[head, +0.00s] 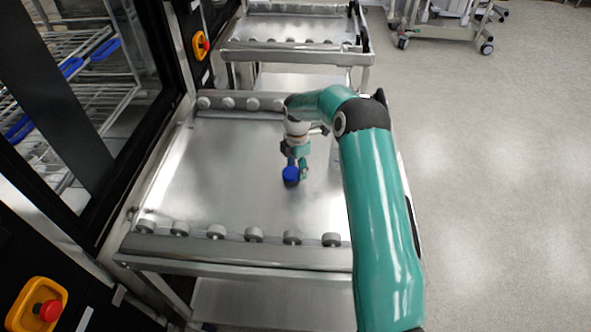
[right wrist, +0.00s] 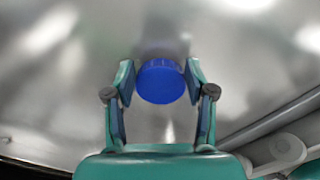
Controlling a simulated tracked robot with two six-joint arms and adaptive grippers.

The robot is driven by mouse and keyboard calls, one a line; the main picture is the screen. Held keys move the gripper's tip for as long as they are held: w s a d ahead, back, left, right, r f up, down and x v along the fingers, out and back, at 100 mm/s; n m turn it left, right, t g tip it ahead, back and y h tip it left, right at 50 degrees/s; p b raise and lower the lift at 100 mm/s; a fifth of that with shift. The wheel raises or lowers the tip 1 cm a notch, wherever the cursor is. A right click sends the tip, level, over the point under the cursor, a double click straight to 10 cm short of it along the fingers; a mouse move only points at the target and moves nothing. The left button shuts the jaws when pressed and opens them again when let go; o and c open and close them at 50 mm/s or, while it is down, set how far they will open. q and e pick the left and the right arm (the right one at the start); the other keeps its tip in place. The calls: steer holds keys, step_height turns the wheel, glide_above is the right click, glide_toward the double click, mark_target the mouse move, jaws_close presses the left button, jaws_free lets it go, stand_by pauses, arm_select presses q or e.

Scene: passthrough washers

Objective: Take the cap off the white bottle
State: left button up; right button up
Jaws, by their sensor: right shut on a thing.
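A round blue cap (head: 290,176) shows over the metal cart top in the head view. In the right wrist view the cap (right wrist: 160,82) sits between the two fingers of my right gripper (right wrist: 160,84), which is shut on it. In the head view my right gripper (head: 298,164) points down at the cap from behind. I see no white bottle body in either view; whether one is hidden under the cap I cannot tell. The height of the cap above the metal is also unclear. My left gripper is not in view.
The metal cart top (head: 220,150) is otherwise bare, with grey rollers (head: 215,232) along its near and far edges. A washer with an open rack (head: 60,70) stands at the left. A second cart (head: 295,28) stands behind. Open floor (head: 490,180) lies to the right.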

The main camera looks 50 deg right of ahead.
steer(key=shift+f, duration=0.65)
steer(key=shift+f, duration=0.1)
steer(key=o, duration=1.3)
steer(key=shift+o, duration=0.2)
